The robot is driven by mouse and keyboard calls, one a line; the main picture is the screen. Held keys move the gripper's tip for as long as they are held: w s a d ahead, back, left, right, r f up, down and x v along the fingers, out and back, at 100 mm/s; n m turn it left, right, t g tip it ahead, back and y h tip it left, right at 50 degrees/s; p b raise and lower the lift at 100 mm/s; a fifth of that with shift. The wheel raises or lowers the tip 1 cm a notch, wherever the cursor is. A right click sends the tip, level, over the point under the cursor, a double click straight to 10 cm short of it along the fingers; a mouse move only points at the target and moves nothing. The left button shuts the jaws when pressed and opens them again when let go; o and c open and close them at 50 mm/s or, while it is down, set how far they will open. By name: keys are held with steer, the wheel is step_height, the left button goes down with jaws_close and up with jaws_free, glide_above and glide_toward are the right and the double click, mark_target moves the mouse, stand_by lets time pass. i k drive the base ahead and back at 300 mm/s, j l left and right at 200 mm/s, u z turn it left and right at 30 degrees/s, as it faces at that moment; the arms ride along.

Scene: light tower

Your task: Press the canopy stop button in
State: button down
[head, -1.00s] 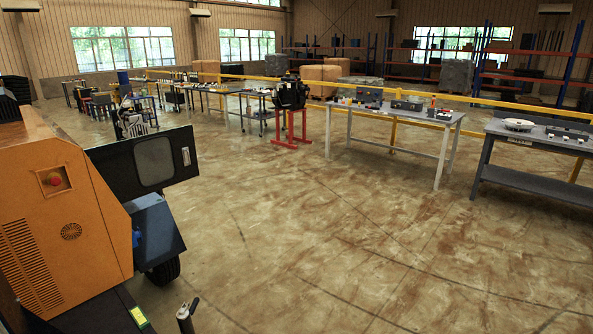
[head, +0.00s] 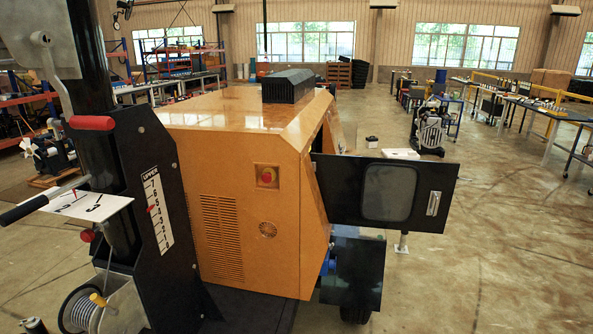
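The orange canopy (head: 222,150) of the light tower stands left of centre in the head view. Its red stop button (head: 267,176) sits in a square recess high on the end panel facing me. The button is small here, and I cannot tell whether it is in or out. My gripper is not in view.
A black door (head: 388,193) with a grey window stands open right of the canopy. The black mast post (head: 140,170), a red-gripped crank handle (head: 92,123) and a cable reel (head: 82,308) are at the left. Open floor (head: 500,270) lies at the right.

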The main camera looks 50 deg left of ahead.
mark_target(267, 177)
steer(key=i+u, duration=0.35)
steer(key=i+l+u, duration=0.15)
steer(key=i+u, duration=0.2)
steer(key=i+l+u, duration=0.35)
steer(key=i, duration=0.15)
steer(key=i+u, duration=0.2)
steer(key=u, duration=0.25)
steer(key=i+u, duration=0.15)
steer(key=u, duration=0.35)
steer(key=i+l+u, duration=0.1)
steer(key=u, duration=0.35)
steer(key=i+l+u, duration=0.2)
steer(key=u, duration=0.3)
steer(key=i+l+u, duration=0.15)
steer(key=u, duration=0.3)
steer(key=i+l+u, duration=0.1)
steer(key=l+u, duration=0.2)
steer(key=u, duration=0.15)
steer(key=i+l+u, duration=0.2)
steer(key=u, duration=0.3)
steer(key=i+l+u, duration=0.15)
steer(key=l+u, duration=0.85)
steer(key=i+l+u, duration=0.1)
steer(key=l+u, duration=0.35)
steer(key=j, duration=0.1)
